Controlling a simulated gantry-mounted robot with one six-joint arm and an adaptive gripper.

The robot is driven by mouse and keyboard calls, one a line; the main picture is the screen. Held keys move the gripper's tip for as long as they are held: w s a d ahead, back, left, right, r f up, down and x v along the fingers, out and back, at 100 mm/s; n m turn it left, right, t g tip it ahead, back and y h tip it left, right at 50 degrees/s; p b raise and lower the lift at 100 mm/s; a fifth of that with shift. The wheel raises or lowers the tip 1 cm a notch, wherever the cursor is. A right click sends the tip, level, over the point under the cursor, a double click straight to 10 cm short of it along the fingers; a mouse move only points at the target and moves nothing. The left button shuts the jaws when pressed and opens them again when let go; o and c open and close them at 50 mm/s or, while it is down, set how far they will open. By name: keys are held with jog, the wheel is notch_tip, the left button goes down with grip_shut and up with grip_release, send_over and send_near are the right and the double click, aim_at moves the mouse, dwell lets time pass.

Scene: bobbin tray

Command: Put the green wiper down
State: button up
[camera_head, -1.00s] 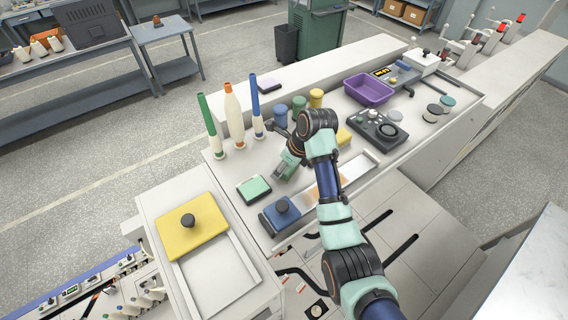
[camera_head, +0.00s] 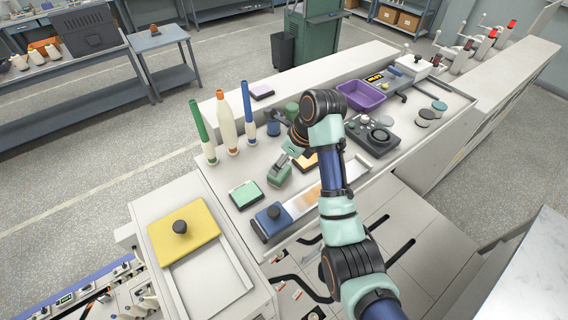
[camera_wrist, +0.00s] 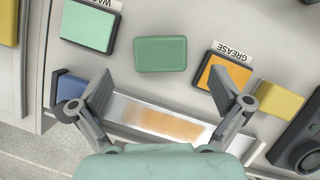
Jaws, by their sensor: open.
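The green wiper (camera_wrist: 160,53) lies flat on the light worktop in the wrist view, between the green wax pad and the orange grease pad. It also shows in the head view (camera_head: 279,175), just below the end of my arm. My gripper (camera_wrist: 160,80) is open, with its two fingers spread wide and nothing between them. In the wrist view the wiper lies ahead of the fingertips, clear of both. The fingers are hard to make out in the head view.
The wax pad (camera_head: 245,195) lies left of the wiper, the grease pad (camera_wrist: 225,75) right. Bobbins (camera_head: 229,125) stand at the back left; a purple bin (camera_head: 361,96) is farther right.

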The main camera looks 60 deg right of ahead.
dwell(0.3)
